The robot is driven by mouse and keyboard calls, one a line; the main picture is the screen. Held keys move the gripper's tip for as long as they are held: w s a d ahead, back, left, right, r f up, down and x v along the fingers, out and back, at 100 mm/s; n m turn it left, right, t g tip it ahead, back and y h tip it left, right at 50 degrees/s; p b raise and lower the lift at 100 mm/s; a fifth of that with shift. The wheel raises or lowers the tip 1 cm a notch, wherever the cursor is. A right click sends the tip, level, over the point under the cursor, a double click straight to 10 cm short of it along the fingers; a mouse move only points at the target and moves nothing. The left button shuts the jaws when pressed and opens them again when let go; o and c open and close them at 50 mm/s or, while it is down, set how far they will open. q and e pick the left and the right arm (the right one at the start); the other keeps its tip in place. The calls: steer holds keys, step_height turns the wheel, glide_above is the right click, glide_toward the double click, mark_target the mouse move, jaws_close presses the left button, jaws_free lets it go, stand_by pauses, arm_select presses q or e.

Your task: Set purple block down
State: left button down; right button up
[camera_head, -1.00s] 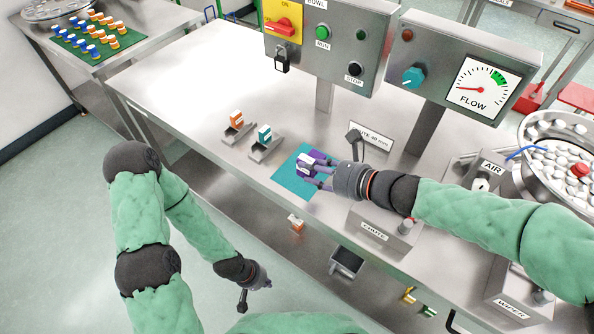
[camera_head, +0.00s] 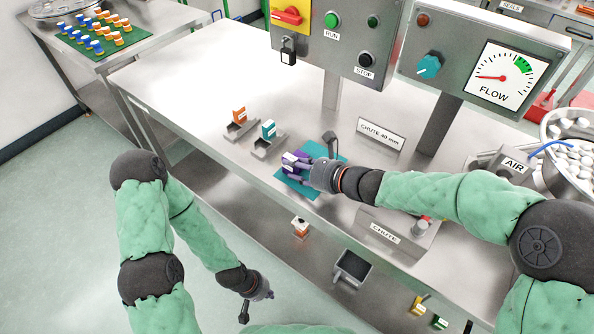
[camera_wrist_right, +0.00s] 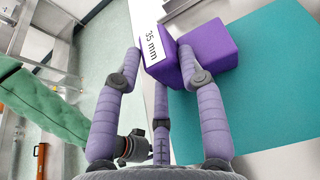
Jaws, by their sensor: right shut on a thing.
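My right gripper (camera_head: 294,164) is shut on the purple block (camera_head: 287,158), over the left part of the teal mat (camera_head: 322,183) on the steel table. In the right wrist view the fingers hold the purple block (camera_wrist_right: 218,42), whose white label reads 35 mm. The teal mat (camera_wrist_right: 265,100) lies beside and below the block there; I cannot tell whether they touch. My left gripper (camera_head: 264,293) hangs low in front of the table, away from the block. Its fingers are too small to tell open from shut.
Orange (camera_head: 239,116) and teal (camera_head: 268,130) blocks stand in metal holders left of the mat. The chute box (camera_head: 385,235) stands right of the mat. The control panel (camera_head: 340,40) and flow gauge (camera_head: 490,75) rise behind. The table's left part is bare.

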steer(key=shift+f, duration=0.1)
steer(key=shift+f, duration=0.1)
steer(key=shift+f, duration=0.1)
steer(key=o, duration=1.2)
